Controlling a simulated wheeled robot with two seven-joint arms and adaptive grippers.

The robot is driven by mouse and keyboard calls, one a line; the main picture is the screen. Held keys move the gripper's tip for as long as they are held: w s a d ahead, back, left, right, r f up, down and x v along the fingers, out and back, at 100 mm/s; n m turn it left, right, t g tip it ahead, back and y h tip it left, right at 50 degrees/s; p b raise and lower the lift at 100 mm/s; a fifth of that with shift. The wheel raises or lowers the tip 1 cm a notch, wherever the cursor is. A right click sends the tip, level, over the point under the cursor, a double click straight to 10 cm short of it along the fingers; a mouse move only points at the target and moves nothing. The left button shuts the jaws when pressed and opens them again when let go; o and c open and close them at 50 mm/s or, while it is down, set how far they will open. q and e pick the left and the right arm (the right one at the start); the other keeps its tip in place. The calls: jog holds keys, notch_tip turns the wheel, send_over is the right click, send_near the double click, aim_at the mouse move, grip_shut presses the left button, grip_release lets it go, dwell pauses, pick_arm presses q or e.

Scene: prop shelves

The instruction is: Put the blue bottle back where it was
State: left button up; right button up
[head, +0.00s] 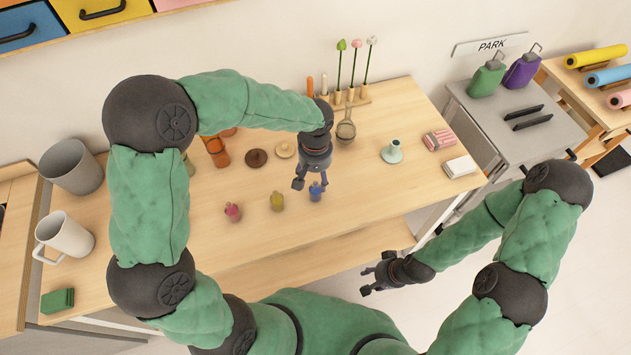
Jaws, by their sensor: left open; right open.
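The small blue bottle (316,192) stands on the wooden table, at the right end of a front row with a yellow-green bottle (277,201) and a pink-red bottle (233,211). My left gripper (310,184) points down over the blue bottle with its fingers open. Its fingertips are very close to the bottle's top; I cannot tell whether they touch it. My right gripper (368,281) is open and empty, low in front of the table's front edge.
A wooden rack (350,101) with flower-like sticks, a strainer (346,130) and a pale green vase (392,152) stand behind and right. A grey cabinet (515,130) holds green and purple bottles.

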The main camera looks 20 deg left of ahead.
pick_arm(q)
notch_tip(320, 180, up, 5)
jog(key=shift+r+p, duration=0.15)
jog(key=shift+p, duration=0.3)
pick_arm(e)
jog(key=shift+r, duration=0.6)
